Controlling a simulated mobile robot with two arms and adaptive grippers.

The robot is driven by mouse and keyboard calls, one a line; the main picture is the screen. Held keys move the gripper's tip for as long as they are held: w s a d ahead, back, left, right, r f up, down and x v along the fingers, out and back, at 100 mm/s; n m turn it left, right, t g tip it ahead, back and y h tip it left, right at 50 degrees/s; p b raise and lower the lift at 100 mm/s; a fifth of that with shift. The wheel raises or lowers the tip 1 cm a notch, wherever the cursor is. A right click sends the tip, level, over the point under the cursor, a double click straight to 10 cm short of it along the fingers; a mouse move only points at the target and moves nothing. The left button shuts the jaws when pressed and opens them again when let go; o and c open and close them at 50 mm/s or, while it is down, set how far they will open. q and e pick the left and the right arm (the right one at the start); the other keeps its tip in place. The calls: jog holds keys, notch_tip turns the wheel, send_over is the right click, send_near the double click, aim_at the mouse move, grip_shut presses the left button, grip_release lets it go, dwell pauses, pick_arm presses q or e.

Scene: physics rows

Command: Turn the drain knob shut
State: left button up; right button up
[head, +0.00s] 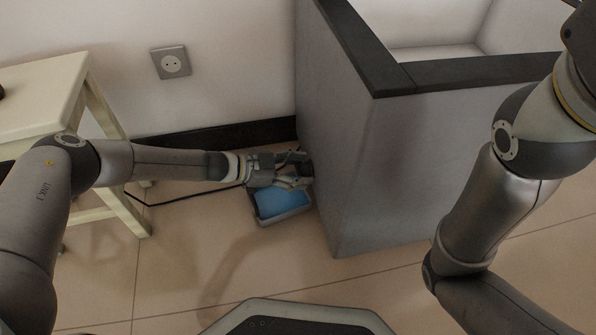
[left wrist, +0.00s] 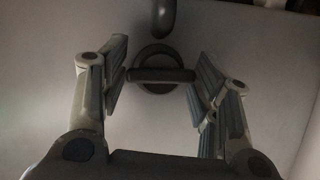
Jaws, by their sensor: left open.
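The drain knob (left wrist: 160,75) shows in the left wrist view as a dark round base with a bar handle lying across the picture, on a pale wall. A dark rounded pipe end (left wrist: 162,17) is just above it in that view. My left gripper (head: 304,173) is at the side of the grey tub (head: 385,165), low down. In the head view the gripper hides the knob. My right gripper is out of view.
A grey tray with blue contents (head: 254,216) is on the tiled floor under my left gripper. A black cable (head: 190,197) runs along the floor. A cream stool (head: 45,90) stands at left, by the wall with a socket (head: 171,63). The floor in front is clear.

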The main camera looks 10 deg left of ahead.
pick_arm(q)
jog(key=shift+c, duration=0.5)
jog(key=c, duration=0.6)
jog(key=shift+w+r+n+p, duration=0.1)
jog(key=shift+r+n+p, duration=0.2)
jog(key=shift+p, duration=0.4)
jog(key=shift+f+g+p, duration=0.1)
jog(key=shift+g+p, duration=0.2)
jog(key=shift+w+f+n+g+h, duration=0.15)
jog(key=shift+n+g+h, duration=0.2)
jog(key=shift+n, duration=0.55)
jog(key=shift+a+n+g+b, duration=0.1)
jog(key=shift+n+g+b, duration=0.25)
jog(key=shift+n+g, duration=0.35)
jog(key=o, duration=0.7)
